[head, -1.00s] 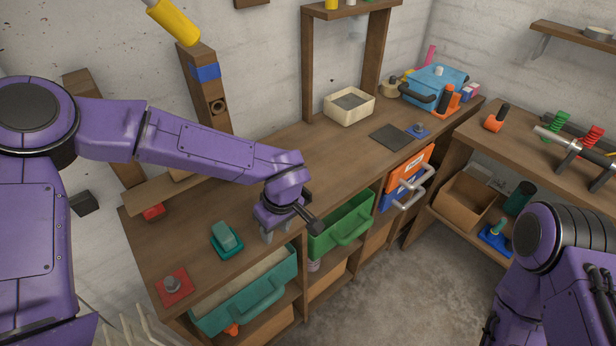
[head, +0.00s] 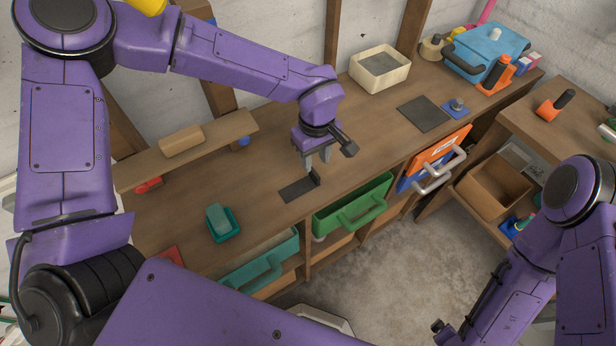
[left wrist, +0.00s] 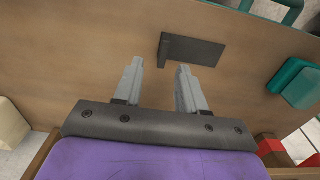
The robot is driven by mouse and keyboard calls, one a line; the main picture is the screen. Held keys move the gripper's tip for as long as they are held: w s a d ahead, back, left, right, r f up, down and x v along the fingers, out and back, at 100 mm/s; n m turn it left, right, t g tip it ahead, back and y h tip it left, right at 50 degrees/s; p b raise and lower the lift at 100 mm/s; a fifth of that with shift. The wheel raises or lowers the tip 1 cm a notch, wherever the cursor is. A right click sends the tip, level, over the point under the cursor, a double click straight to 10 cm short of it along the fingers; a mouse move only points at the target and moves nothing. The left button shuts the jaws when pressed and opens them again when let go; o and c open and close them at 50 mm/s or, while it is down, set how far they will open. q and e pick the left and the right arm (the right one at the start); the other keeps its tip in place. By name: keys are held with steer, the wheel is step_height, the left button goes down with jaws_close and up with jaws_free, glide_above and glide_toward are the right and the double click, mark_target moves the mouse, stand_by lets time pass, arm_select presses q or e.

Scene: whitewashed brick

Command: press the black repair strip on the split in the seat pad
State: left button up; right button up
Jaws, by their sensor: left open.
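A flat dark strip with an upright tab at one end, which looks like the black repair strip (head: 297,190), lies on the wooden bench. It also shows in the left wrist view (left wrist: 195,50), just beyond the fingertips. My left gripper (head: 317,165) is open and empty, above the strip at its tab end; its two fingers are apart in the left wrist view (left wrist: 160,67). A flat dark square (head: 423,113) lies farther right on the bench; it may be the seat pad, but I see no split in it. My right gripper is outside the views.
A teal block (head: 220,221) sits left of the strip. A cream tray (head: 399,76), blue box (head: 485,53) and blue-based knob (head: 455,107) stand toward the back right. A raised wooden shelf (head: 140,172) is at left. Green drawer (head: 353,206) handles project from the bench front.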

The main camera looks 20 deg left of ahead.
mark_target(314, 171)
arm_select(q)
step_height(314, 171, down, 6)
steer(key=shift+s+a+r+p, duration=0.15)
steer(key=shift+r+p, duration=0.1)
steer(key=shift+p, duration=0.55)
jaws_close()
